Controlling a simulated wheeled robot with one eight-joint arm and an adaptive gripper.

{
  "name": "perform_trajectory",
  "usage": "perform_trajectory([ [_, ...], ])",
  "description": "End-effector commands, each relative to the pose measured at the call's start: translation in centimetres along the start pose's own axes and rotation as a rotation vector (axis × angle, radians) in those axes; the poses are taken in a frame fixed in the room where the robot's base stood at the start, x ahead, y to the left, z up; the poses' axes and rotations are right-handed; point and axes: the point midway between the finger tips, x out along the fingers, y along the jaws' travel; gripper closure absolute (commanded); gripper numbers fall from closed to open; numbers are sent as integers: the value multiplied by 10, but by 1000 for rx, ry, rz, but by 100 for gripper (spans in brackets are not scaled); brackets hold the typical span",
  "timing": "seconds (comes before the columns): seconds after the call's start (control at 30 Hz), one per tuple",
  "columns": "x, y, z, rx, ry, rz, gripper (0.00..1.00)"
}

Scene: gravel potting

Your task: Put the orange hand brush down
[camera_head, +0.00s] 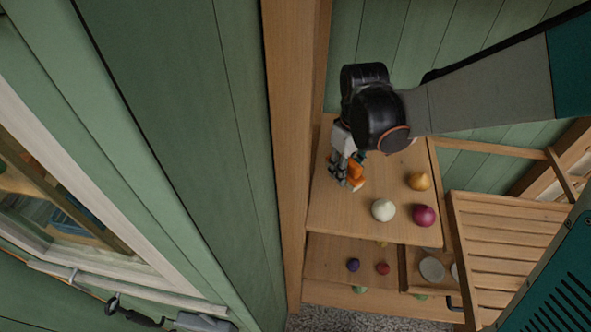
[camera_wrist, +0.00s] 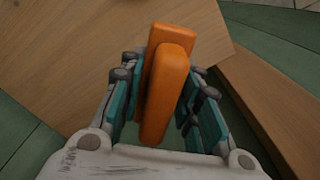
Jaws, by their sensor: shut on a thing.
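The orange hand brush (camera_wrist: 163,90) sits between the fingers of my gripper (camera_wrist: 165,100) in the wrist view. The gripper is shut on it, and the brush's long side points up the picture. In the head view a small part of the orange brush (camera_head: 355,176) shows at the fingers of my gripper (camera_head: 346,172), over the left part of the wooden shelf top (camera_head: 330,215). My wrist hides the rest of it. I cannot tell whether the brush touches the shelf top.
A wooden post (camera_head: 288,130) rises close on the left. A slatted wooden surface (camera_head: 505,240) is at the right.

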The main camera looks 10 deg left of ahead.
Motion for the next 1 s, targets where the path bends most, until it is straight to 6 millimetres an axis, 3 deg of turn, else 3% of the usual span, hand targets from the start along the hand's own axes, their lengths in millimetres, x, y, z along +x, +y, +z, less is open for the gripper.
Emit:
perform_trajectory([
  [0.03, 17, 0, -1, -1, 0, 0, 100],
  [0.13, 33, 0, -1, 0, 0, 0, 100],
  [0.47, 54, 1, -1, 1, 0, 0, 100],
  [0.7, 87, 1, -1, 1, 0, 0, 100],
  [1.0, 88, 1, 0, 1, 0, 0, 100],
])
